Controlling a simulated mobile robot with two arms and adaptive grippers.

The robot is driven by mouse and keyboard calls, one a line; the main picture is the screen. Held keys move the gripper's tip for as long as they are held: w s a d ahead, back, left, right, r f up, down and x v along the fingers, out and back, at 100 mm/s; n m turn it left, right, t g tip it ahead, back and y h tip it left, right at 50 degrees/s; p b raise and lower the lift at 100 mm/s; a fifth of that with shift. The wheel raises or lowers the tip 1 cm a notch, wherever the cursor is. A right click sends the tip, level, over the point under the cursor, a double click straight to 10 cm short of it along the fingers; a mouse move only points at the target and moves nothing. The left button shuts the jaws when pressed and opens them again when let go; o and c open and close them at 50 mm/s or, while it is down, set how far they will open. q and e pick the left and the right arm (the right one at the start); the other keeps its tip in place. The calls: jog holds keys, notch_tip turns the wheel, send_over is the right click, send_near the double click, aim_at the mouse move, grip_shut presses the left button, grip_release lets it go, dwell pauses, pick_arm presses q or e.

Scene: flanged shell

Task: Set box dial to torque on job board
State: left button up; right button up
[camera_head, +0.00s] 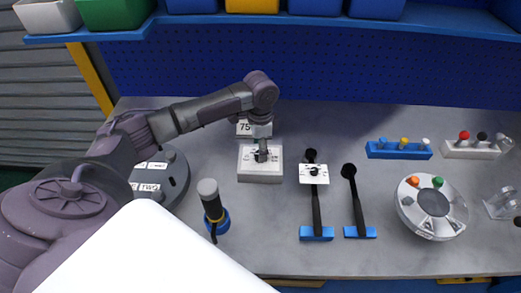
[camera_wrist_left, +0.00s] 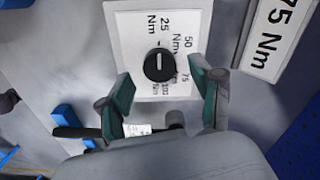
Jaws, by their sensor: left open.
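The white dial box (camera_head: 260,175) stands on the bench under my left gripper (camera_head: 261,155). In the left wrist view the box face (camera_wrist_left: 128,28) shows 25, 50, 75 and 100 Nm labels around a round black dial (camera_wrist_left: 159,64). The dial has a short pale mark; which label it points to I cannot tell. My left gripper (camera_wrist_left: 165,92) is open, its two green-padded fingers apart near the dial, with nothing between them. The job board, a white sign (camera_head: 244,128) behind the box, reads 75 Nm in the left wrist view (camera_wrist_left: 268,38). My right gripper is not in view.
A torque tool in a blue ring (camera_head: 213,205) stands left of the box. Right of it are two black-handled tools on blue bases (camera_head: 316,233) (camera_head: 360,232), and a round fixture (camera_head: 432,208). Peg racks (camera_head: 398,150) (camera_head: 470,150) stand at the back right.

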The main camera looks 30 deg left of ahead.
pick_arm(q)
jog(key=shift+f, duration=1.25)
jog(key=c, duration=1.1)
jog(key=shift+c, duration=0.2)
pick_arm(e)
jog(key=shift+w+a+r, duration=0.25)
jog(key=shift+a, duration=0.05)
pick_arm(q)
jog(key=shift+r, duration=0.1)
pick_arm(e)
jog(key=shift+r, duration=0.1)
